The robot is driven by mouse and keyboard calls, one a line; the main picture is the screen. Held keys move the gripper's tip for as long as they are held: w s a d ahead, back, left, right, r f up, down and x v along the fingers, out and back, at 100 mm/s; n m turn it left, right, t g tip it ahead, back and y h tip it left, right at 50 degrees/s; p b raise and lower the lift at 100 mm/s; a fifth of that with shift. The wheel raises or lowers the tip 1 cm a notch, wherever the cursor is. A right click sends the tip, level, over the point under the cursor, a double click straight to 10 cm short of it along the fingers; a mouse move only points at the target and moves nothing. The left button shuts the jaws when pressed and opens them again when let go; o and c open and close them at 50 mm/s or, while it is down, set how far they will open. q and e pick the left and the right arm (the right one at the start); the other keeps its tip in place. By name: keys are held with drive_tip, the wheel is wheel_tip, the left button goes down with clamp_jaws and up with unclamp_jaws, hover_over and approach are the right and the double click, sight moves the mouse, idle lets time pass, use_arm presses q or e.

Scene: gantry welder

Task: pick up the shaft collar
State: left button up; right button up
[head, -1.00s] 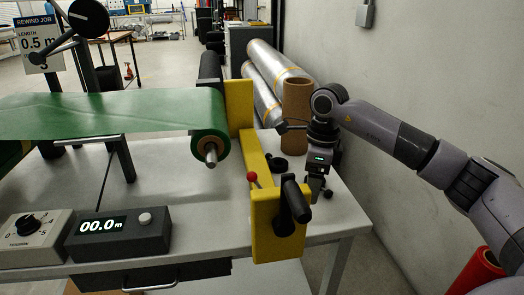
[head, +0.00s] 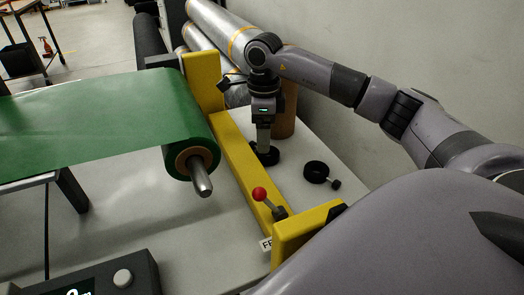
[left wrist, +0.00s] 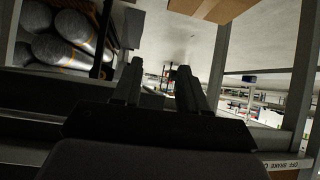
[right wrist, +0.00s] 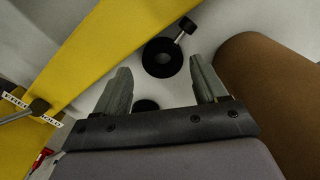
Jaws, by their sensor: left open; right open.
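Two black rings with small knobs lie on the grey table; I cannot tell for sure which is the shaft collar. One ring (head: 268,156) lies beside the yellow bar, partly hidden by my right gripper (head: 264,150). The other ring (head: 316,172) lies nearer and to the right, its knob pointing right. In the right wrist view, my open right gripper (right wrist: 160,72) points down at the ring beside the bar (right wrist: 163,57), which shows between its fingertips. The other ring (right wrist: 146,105) is mostly hidden by the gripper body. My left gripper (left wrist: 160,80) is open and empty, away from the rings.
The yellow bar (head: 235,150) with a red-knobbed lever (head: 260,194) runs left of the rings. A brown cardboard tube (head: 287,105) stands close behind my right gripper. A green roll (head: 180,130) on a shaft is at left.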

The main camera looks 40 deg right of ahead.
drive_tip(key=f, duration=0.4)
drive_tip(key=shift+s+d, duration=0.25)
drive_tip(key=shift+d, duration=0.05)
drive_tip(key=shift+w+f, duration=0.1)
drive_tip(key=shift+f, duration=0.35)
drive_tip(key=c, duration=0.9)
drive_tip(key=shift+r, duration=0.1)
drive_tip(key=shift+r+p, duration=1.6)
drive_tip(key=shift+r, duration=8.3)
